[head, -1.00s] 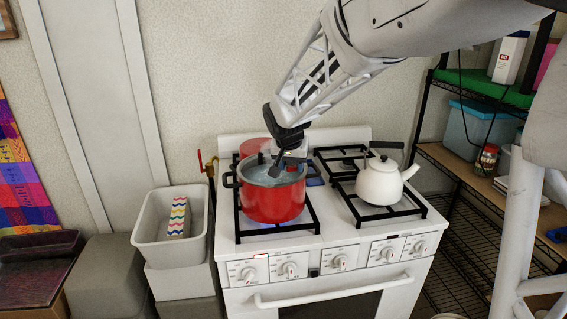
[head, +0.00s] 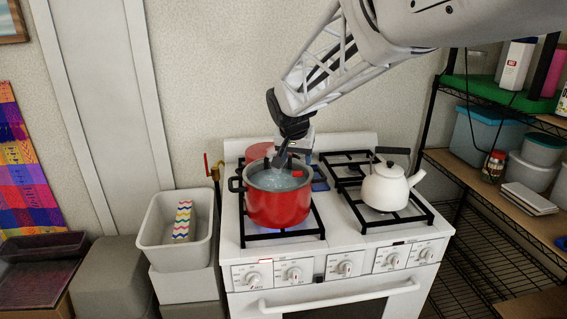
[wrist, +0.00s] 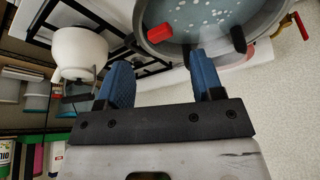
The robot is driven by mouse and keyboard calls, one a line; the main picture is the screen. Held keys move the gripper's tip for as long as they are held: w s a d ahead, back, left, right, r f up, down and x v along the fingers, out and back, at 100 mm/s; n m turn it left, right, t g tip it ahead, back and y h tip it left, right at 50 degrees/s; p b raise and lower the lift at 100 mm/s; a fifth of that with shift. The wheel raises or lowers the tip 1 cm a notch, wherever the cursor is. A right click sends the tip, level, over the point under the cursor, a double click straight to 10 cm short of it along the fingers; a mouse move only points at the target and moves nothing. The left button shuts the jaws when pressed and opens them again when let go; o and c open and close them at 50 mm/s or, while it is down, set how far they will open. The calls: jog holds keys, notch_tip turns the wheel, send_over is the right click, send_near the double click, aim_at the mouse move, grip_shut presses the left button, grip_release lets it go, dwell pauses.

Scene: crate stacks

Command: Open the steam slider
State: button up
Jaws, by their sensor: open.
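I cannot make out a part that is clearly a steam slider. A red pot (head: 277,207) with bubbling water stands on the lit left burner of the white stove. A small red piece sits at its rim; it shows in the wrist view (wrist: 152,36) and in the head view (head: 297,174). A black handle (wrist: 238,38) juts from the pot's rim. My gripper (head: 284,155) is over the back of the pot. In the wrist view its blue fingers (wrist: 162,76) are apart with nothing between them, just short of the rim.
A white kettle (head: 384,188) stands on the right burner. A red round object (head: 259,149) is behind the pot. A grey bin (head: 159,256) is left of the stove (head: 338,241), and a wire shelf (head: 480,180) is on the right.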

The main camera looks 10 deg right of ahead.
jog(key=shift+v, duration=1.2)
jog(key=s+d+f+n, duration=0.1)
jog(key=s+f, duration=0.1)
jog(key=s, duration=1)
jog(key=s+d+f+n+g+y, duration=0.1)
jog(key=s+f, duration=0.1)
jog(key=s, duration=1.1)
jog(key=s+d+f+n, duration=0.1)
jog(key=s+f+n, duration=0.1)
jog(key=s, duration=1)
jog(key=shift+s+d+f+y, duration=0.3)
jog(key=shift+d+f, duration=0.1)
jog(key=shift+f, duration=0.15)
